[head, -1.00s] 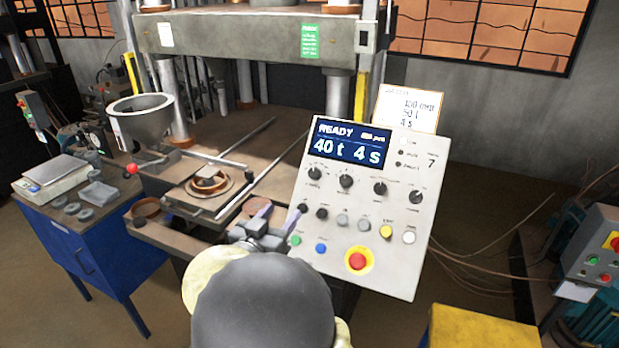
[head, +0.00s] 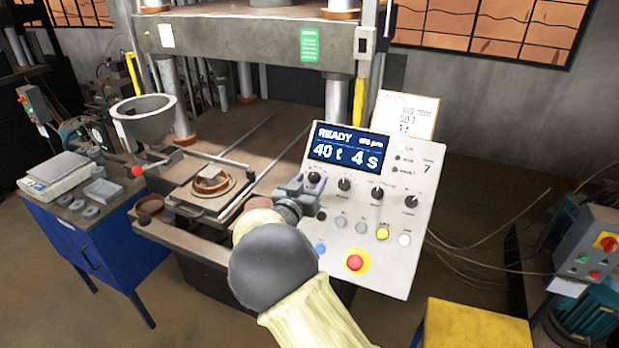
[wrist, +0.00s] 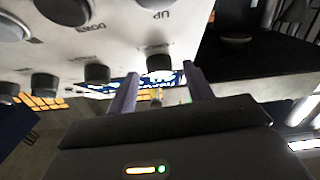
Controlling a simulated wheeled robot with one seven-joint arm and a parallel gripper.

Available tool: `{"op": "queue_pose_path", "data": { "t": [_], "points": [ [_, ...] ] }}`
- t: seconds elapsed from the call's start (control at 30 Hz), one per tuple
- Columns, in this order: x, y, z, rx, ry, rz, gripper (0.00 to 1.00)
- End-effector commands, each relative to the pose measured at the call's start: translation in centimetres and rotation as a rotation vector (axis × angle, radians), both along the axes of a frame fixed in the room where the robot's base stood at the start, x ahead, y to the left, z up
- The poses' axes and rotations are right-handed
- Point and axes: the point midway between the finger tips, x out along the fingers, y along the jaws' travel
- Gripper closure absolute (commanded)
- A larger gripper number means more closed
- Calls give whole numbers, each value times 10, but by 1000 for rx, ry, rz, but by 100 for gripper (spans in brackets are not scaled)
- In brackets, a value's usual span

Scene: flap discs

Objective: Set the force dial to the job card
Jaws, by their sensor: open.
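The white control panel (head: 375,215) has a row of black dials under a blue display (head: 349,153) reading "READY", 40 t and 4 s. The job card (head: 407,115) behind the panel's top edge shows a 50 t line; its other lines are blurred. My gripper (head: 304,184) is open beside the leftmost dial (head: 314,178), whose small label I cannot read. In the wrist view, upside down, that dial (wrist: 160,58) lies just ahead, in line with the gap between the fingers (wrist: 160,80). The fingers do not visibly touch it.
Below the dials are buttons, a yellow button (head: 383,233) and a red stop button (head: 355,263). The press bed with a round mould (head: 210,182) lies left of my arm. A blue cabinet (head: 95,245) stands far left, a yellow box (head: 475,325) at lower right.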

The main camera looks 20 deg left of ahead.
Motion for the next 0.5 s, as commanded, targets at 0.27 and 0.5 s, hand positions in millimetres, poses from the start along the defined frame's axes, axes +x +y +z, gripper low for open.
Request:
{"op": "queue_pose_path", "data": {
  "t": [0.27, 0.5],
  "points": [
    [4, 0, -1, 0, 0, 1, 49],
    [4, 0, -1, 0, 0, 0, 84]
  ]
}}
